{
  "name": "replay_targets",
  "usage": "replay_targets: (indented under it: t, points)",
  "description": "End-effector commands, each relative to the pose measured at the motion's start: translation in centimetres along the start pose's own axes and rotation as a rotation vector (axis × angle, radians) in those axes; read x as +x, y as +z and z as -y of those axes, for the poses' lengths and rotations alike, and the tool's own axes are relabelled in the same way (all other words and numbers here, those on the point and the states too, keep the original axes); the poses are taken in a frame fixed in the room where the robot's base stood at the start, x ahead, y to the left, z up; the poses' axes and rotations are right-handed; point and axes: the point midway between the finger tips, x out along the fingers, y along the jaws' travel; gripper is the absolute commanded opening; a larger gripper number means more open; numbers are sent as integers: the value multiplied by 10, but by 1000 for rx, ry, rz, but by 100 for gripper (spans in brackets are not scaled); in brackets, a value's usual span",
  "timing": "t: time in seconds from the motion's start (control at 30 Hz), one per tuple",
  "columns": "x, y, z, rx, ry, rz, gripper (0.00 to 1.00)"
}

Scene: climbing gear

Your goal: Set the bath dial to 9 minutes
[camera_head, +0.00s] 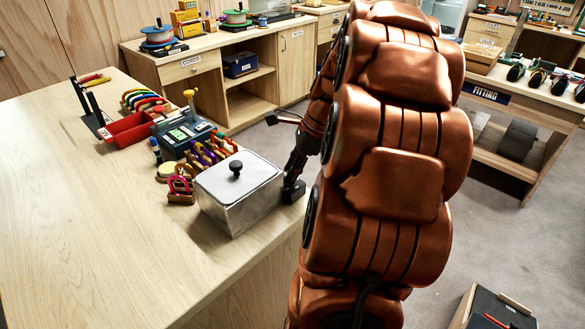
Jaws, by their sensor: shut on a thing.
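The bath is a grey metal box (238,212) at the right edge of the wooden bench, with its lid on and a black knob (236,168) on the lid. A small dark control box (293,194) sits against its right side. My gripper (290,181) points down at the top of this box and is shut on the bath dial. The dial's face, pointer and minute marks are hidden behind my gripper, so I cannot tell its setting.
Coloured carabiners (207,152), a grey-green device (183,134) and a red tray (129,129) stand behind and left of the bath. The bench's front left (80,230) is clear. My copper arm covers much of the right.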

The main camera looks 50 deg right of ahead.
Motion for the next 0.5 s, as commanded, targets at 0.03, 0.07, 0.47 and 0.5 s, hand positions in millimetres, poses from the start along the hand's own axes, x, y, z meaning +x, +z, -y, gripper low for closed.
replay_targets:
  t: [0.03,0.07,0.47,0.5]
  points:
    - [1,-1,-1,1,3,-1,0]
    - [1,-1,-1,1,3,-1,34]
    - [1,0,0,0,2,0,56]
    - [1,0,0,0,2,0,56]
